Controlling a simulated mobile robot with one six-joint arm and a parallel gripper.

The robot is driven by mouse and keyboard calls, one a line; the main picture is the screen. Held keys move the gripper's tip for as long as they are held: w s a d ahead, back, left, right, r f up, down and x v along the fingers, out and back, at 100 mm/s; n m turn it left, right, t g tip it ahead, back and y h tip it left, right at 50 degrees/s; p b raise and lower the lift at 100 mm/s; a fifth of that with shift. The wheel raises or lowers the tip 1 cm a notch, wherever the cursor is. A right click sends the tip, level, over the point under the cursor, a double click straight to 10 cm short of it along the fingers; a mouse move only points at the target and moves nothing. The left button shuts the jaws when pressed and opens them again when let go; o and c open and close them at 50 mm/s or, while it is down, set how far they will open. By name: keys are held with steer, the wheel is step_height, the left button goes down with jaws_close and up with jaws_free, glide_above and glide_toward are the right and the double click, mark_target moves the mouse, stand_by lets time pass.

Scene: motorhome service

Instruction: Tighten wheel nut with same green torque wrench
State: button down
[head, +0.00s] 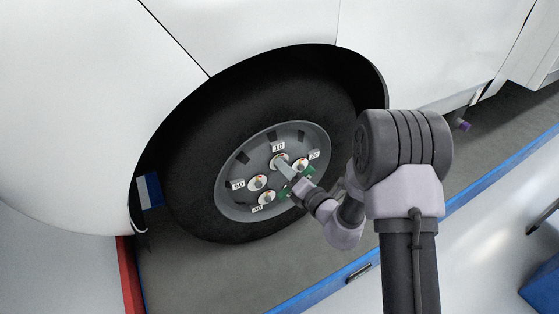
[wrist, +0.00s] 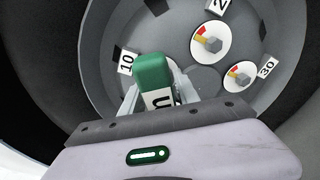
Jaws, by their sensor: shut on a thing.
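The green torque wrench (wrist: 153,72) is held between my gripper's fingers (wrist: 160,98), and its green end with a pale label shows in the wrist view. In the head view my gripper (head: 294,182) is at the wheel hub, with green (head: 308,171) showing beside it. A grey bar reaches up to the nut at label 10 (head: 278,147); I cannot tell whether it is seated. That nut is hidden in the wrist view. Other wheel nuts with red and yellow marks show by label 20 (wrist: 209,42) and label 30 (wrist: 241,75).
The wheel's black tyre (head: 190,180) and the white body's arch surround the hub closely. Nuts at labels 50 (head: 238,184) and 40 (head: 257,208) are left of and below my gripper. A blue block (head: 150,190) is left of the tyre. Grey floor lies right.

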steer(key=shift+r+m+p, duration=0.1)
steer(key=shift+m+p, duration=0.4)
steer(key=shift+p, duration=0.05)
steer(key=m+p, duration=0.2)
steer(key=m, duration=0.1)
steer(key=shift+y, duration=0.4)
steer(key=shift+v, duration=1.8)
steer(key=shift+f, duration=0.25)
steer(key=s+d+f+m+t+h+b, duration=0.1)
steer(key=s+d+f+m+h+b, duration=0.2)
steer(key=d+f+b, duration=0.4)
steer(key=s+d+f+m+t+h+b, duration=0.2)
steer(key=d+f+m+h+b, duration=0.2)
steer(key=d+f+h+b, duration=0.3)
steer(key=d+b, duration=0.1)
steer(key=b, duration=0.1)
steer(key=shift+s+d+m+t+h+b, duration=0.25)
steer(key=shift+s+m+t+h+b, duration=0.05)
steer(key=shift+s+m+b, duration=0.1)
